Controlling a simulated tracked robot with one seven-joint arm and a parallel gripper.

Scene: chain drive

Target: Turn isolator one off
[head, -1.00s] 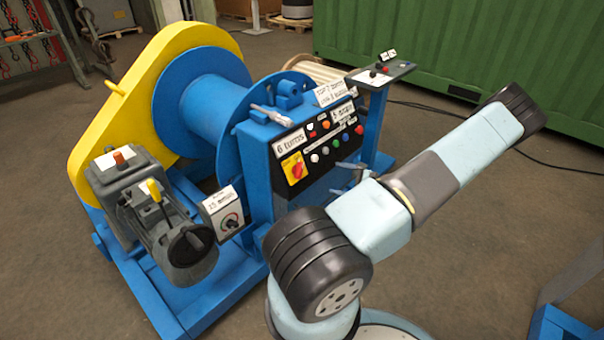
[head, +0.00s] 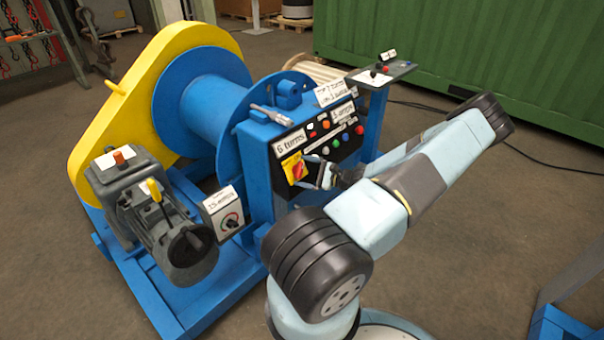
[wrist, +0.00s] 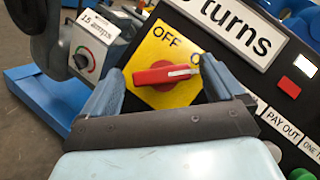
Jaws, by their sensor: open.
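The isolator is a red rotary handle (wrist: 165,74) on a yellow plate (wrist: 160,50) marked OFF at upper left, with a second word at upper right mostly hidden by my finger. The handle lies roughly level, its white mark pointing right. The plate also shows on the black panel in the head view (head: 291,163). No number one is legible on it. My gripper (wrist: 163,74) is open, one finger left and one right of the handle. The handle sits between them in the picture; I cannot tell whether they touch it. In the head view my gripper (head: 322,173) is close to the panel.
A grey dial box (head: 223,212) stands lower left. The blue drum (head: 215,105) and yellow guard (head: 110,85) are behind. Open floor lies to the right.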

